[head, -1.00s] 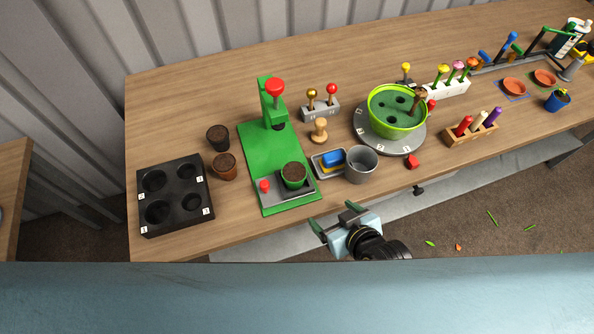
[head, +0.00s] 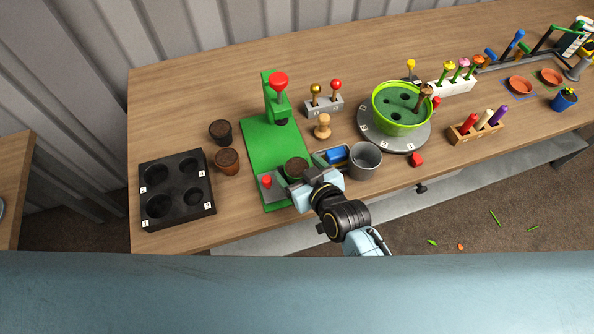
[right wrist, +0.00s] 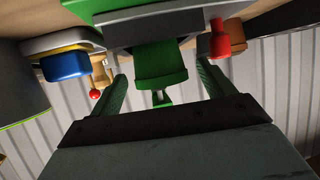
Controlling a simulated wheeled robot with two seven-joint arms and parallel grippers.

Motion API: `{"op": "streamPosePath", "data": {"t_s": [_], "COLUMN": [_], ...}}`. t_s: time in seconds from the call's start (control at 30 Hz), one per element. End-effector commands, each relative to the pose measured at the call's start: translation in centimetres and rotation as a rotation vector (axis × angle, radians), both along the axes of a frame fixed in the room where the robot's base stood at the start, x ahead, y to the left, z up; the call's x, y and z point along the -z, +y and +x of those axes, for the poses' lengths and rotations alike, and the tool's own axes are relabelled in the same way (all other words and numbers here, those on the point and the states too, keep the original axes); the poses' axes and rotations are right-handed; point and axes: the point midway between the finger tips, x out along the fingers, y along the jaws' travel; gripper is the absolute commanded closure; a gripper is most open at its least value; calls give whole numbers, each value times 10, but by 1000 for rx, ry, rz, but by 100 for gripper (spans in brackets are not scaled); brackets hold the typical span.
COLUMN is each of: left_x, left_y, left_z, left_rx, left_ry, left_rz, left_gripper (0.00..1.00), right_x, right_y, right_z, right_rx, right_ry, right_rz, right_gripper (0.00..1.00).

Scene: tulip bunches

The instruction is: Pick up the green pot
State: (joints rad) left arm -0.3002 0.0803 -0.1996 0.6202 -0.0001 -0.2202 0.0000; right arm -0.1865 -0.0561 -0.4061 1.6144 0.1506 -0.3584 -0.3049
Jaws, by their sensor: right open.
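The green pot (head: 296,167), filled with dark soil, stands on the grey plate at the front of the green press (head: 275,148). My right gripper (head: 302,178) is at the pot's front side and hides part of it. In the right wrist view the green pot (right wrist: 160,66) shows between the two green fingers of my right gripper (right wrist: 162,88). The fingers are apart, with a gap on each side of the pot. My left gripper is not in view.
A red knob (head: 267,182) on the plate is left of the pot. A tray with a blue block (head: 337,155) and a grey cup (head: 365,160) stand close on the right. Two brown pots (head: 227,161) and a black tray (head: 177,215) stand on the left.

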Motion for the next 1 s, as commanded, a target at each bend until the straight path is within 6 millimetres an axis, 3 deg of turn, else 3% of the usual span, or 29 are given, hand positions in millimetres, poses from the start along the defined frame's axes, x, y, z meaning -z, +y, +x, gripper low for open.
{"op": "streamPosePath", "data": {"t_s": [0.2,0.5,0.9,1.0], "left_x": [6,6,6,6], "left_y": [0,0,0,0], "left_z": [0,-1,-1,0], "left_rx": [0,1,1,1], "left_ry": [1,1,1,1], "left_rz": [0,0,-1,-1], "left_gripper": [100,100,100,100], "right_x": [13,15,15,15], "right_y": [13,15,14,14], "right_z": [21,24,24,24], "right_rx": [0,1,1,1], "right_ry": [-2,0,1,0], "right_rz": [-1,0,-1,0], "right_gripper": [19,19,69,69]}}
